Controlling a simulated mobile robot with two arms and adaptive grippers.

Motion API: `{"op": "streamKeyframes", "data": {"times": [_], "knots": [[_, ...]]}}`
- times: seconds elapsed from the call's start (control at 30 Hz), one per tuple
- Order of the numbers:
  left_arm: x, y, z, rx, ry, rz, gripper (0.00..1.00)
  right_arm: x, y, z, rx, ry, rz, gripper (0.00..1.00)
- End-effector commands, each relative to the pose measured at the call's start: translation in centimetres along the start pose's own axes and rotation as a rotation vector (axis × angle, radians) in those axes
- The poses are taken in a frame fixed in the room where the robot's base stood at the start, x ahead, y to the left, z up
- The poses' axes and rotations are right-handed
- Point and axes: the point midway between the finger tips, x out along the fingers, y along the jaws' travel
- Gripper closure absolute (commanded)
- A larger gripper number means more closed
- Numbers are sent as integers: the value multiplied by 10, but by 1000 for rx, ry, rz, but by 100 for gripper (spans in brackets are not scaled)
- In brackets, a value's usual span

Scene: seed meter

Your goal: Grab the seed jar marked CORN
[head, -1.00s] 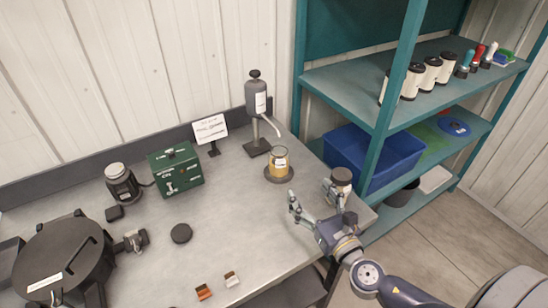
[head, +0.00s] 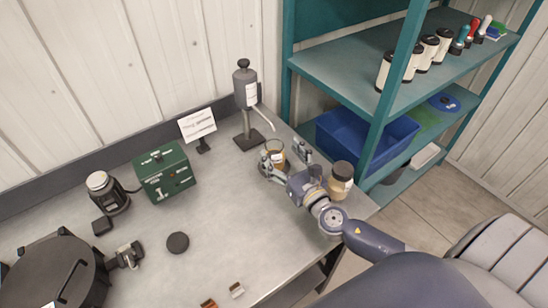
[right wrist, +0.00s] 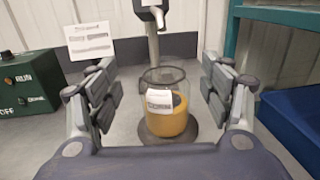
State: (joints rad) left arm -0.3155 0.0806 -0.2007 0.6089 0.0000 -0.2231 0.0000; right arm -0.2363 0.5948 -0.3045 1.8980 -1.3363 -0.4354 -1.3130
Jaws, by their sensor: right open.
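A clear glass jar with yellow contents and a white label (right wrist: 167,112) stands upright on a dark round base in the right wrist view; its label is too small to read. It also shows in the head view (head: 275,148), partly hidden by my gripper. My right gripper (right wrist: 160,66) is open and empty, its fingers on either side of the jar in the wrist picture, with the jar a little beyond them. A second jar with a dark lid and tan contents (head: 340,183) stands near the table's right edge, beside my right wrist; its lettering cannot be read. My left gripper is not seen.
A grey pump dispenser (head: 246,90) stands behind the jar, with its spout near it. A white sign (head: 197,125) and a green control box (head: 164,172) are further left. A teal shelf (head: 340,75) with a blue bin (head: 395,143) stands right. The table's middle is mostly clear.

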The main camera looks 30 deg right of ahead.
Motion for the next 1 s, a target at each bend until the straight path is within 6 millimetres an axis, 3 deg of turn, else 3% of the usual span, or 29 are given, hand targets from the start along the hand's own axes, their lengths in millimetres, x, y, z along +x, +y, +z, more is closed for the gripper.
{"op": "streamKeyframes", "data": {"times": [0.33, 0.7, 1.0], "knots": [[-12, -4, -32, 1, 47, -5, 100, 42, -4, -1, 0, -1, -1, 27], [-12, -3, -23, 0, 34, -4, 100, 52, -4, -3, 0, 0, -1, 27], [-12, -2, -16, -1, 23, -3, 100, 52, -4, -3, 0, 1, -1, 95]]}}
